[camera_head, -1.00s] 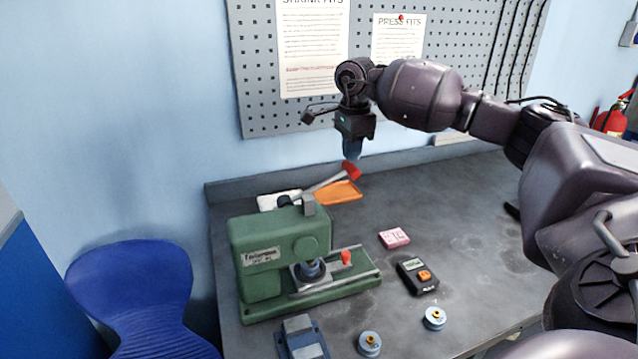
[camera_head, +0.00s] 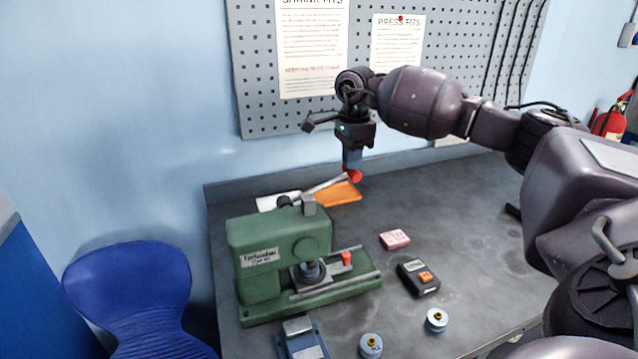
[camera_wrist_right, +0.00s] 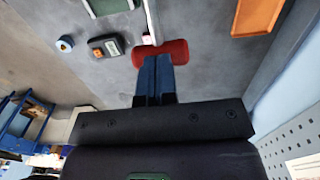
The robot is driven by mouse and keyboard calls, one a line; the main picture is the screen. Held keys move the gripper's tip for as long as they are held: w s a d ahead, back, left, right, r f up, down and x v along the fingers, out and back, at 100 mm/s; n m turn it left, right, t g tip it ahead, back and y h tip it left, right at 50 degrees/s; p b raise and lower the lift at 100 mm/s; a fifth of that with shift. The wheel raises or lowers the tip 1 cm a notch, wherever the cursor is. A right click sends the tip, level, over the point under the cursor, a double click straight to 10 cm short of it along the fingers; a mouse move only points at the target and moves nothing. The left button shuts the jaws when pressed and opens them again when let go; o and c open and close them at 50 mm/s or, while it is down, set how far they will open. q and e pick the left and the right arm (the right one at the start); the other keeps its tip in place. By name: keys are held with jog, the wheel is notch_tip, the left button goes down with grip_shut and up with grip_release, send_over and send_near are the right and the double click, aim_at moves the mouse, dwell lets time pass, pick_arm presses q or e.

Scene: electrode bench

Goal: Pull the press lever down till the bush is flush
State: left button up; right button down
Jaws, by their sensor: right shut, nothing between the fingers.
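The green press (camera_head: 280,240) stands on the bench. Its grey lever (camera_head: 325,187) rises to the right and ends in a red grip (camera_head: 355,176). My right gripper (camera_head: 352,164) is shut and empty, pointing down with its blue fingertips at the top of the red grip. In the right wrist view the shut fingers (camera_wrist_right: 155,62) reach the red grip (camera_wrist_right: 178,52), apparently touching it, not gripping it. My left gripper is out of view.
On the bench are a black meter with an orange button (camera_head: 418,278), a pink pad (camera_head: 394,239), an orange tray (camera_head: 338,194) and two loose hubs (camera_head: 371,345) (camera_head: 436,320). A pegboard (camera_head: 260,80) stands behind. A blue chair (camera_head: 130,300) is at left.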

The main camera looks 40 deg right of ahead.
aim_at(354, 170)
jog(key=shift+d+f+b, duration=0.2)
jog(key=shift+f+b, duration=0.3)
jog(key=shift+f, duration=0.7)
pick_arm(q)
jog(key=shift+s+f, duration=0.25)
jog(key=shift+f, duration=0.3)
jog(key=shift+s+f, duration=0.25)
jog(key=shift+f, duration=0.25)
pick_arm(e)
jog(key=shift+s+f, duration=0.1)
jog(key=shift+f, duration=0.2)
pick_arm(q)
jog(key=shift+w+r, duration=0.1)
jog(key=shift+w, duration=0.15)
